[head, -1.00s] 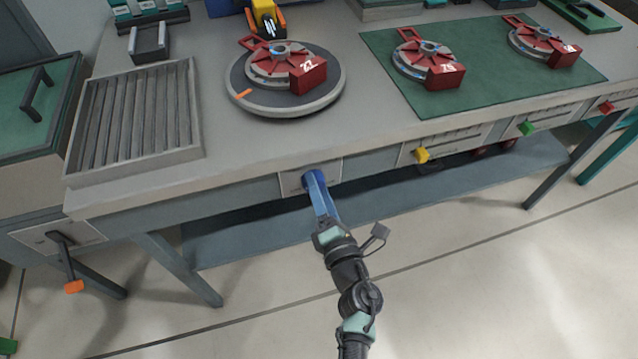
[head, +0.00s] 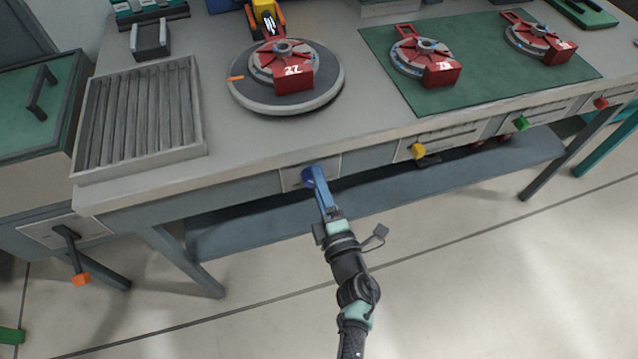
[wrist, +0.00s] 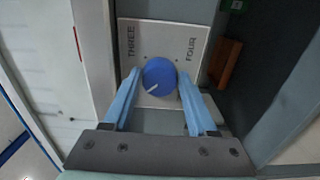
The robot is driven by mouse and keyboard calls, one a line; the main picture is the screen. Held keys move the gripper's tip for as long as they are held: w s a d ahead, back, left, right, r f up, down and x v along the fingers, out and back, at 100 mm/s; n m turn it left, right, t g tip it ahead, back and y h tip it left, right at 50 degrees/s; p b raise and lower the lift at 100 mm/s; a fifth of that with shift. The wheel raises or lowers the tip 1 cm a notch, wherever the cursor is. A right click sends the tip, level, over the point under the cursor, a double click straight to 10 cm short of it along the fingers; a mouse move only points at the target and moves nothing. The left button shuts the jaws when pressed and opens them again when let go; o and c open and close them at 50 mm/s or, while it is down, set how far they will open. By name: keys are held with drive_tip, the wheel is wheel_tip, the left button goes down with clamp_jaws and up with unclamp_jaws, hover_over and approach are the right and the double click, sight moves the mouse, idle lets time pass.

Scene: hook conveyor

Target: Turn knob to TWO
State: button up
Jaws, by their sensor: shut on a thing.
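The round blue knob (wrist: 159,77) sits on a pale plate (wrist: 160,35) on the bench's front edge. In the wrist view its white pointer line is toward the lower left. The plate's words THREE and FOUR show sideways, left and right above the knob; no TWO is visible. My gripper (wrist: 160,75) has its blue fingers on both sides of the knob, shut on it. In the head view my gripper (head: 314,178) reaches the plate (head: 330,165) from below and covers most of the knob.
Above the knob, a grey turntable (head: 240,101) carries a red-and-grey fixture marked with a number (head: 292,75). A slatted tray (head: 140,115) is at left. Yellow (head: 417,151), green (head: 521,123) and red (head: 601,103) knobs line the front edge at right. Floor before the bench is clear.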

drive_tip(key=o, duration=1.4)
drive_tip(key=shift+c, duration=0.2)
drive_tip(key=p+v, duration=0.1)
drive_tip(key=v, duration=1.2)
